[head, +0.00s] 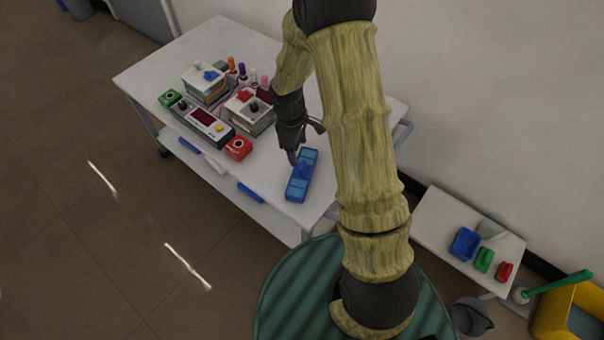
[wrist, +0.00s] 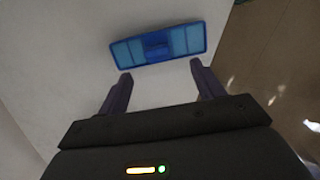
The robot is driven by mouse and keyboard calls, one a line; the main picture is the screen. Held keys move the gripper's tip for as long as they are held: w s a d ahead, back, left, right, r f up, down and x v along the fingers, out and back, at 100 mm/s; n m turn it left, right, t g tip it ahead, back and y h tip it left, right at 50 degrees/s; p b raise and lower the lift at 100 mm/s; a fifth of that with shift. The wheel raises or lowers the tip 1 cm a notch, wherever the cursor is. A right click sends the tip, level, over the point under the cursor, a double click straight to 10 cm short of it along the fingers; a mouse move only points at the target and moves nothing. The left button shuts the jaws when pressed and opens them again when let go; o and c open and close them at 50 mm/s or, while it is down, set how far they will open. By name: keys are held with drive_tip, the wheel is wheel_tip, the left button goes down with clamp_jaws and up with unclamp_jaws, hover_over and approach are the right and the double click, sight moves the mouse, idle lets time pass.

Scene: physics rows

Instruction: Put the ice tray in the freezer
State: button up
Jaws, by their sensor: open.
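The blue ice tray (head: 298,190) lies flat on the white table, near its right end, with lighter blue compartments and a darker middle part. It also shows in the wrist view (wrist: 188,41), just beyond my fingertips. My gripper (head: 294,157) points down at the tray's far end in the head view. In the wrist view my gripper (wrist: 160,68) is open, its two dark fingers apart with nothing held between them. Whether the fingers touch the tray is unclear. I cannot make out a freezer in either view.
The white table (head: 262,180) holds two boxy devices (head: 206,84) (head: 249,110), a control panel (head: 209,126), a red block (head: 238,148) and several coloured bottles. A lower side table (head: 440,215) at right bears blue, green and red containers. A yellow bucket (head: 555,312) stands at lower right.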

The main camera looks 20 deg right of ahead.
sight(302, 164)
drive_tip(key=f, duration=0.6)
drive_tip(key=shift+s+d+f+b, duration=0.2)
drive_tip(key=shift+s+d+b, duration=0.05)
drive_tip(key=shift+d+b, duration=0.15)
drive_tip(key=shift+f, duration=0.1)
drive_tip(key=f, duration=0.5)
drive_tip(key=shift+w+d+f+b, duration=0.1)
drive_tip(key=shift+w+d+b, duration=0.1)
drive_tip(key=shift+d+b, duration=0.2)
drive_tip(key=shift+s+a, duration=0.1)
drive_tip(key=shift+a, duration=0.05)
